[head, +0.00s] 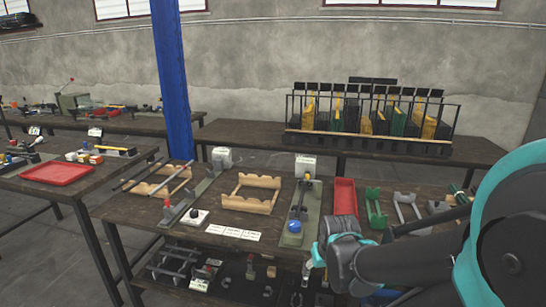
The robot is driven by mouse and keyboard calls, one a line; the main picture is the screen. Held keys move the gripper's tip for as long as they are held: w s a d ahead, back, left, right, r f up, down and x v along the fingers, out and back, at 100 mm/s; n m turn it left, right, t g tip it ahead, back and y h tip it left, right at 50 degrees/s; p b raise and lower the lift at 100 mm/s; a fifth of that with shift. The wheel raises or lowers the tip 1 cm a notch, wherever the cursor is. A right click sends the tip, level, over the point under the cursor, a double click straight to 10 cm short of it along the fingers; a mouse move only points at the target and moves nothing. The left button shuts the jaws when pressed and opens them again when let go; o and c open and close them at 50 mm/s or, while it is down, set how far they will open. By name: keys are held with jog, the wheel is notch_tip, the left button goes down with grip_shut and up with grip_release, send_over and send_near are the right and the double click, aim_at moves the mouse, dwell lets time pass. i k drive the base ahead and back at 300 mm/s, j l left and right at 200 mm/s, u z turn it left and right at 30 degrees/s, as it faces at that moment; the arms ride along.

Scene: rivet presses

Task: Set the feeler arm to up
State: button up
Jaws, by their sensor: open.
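No part is clearly marked as the feeler arm, and I cannot tell its position. One fixture (295,228) is a grey-green plate with a white box (305,165) at its back, a dark upright part (306,190) and a blue knob (294,226) at its front. A second fixture (207,183) to its left has a white box (222,157) and a red-topped part (167,211). My arm reaches in from the right. My gripper (314,262) is open, at the bench's front edge near the blue knob, mostly hidden by my wrist.
A wooden cradle (250,204) stands between the fixtures. A red tray (345,197) and green and grey stands (375,207) are to the right. White labels (232,233) lie in front. A blue post (172,80) rises behind the bench; a lower shelf holds several small parts.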

aim_at(307, 176)
jog(key=i+j+u, duration=0.1)
jog(key=i+j, duration=0.2)
jog(key=i+j+u, duration=0.15)
jog(key=i, duration=0.35)
jog(key=j, duration=0.1)
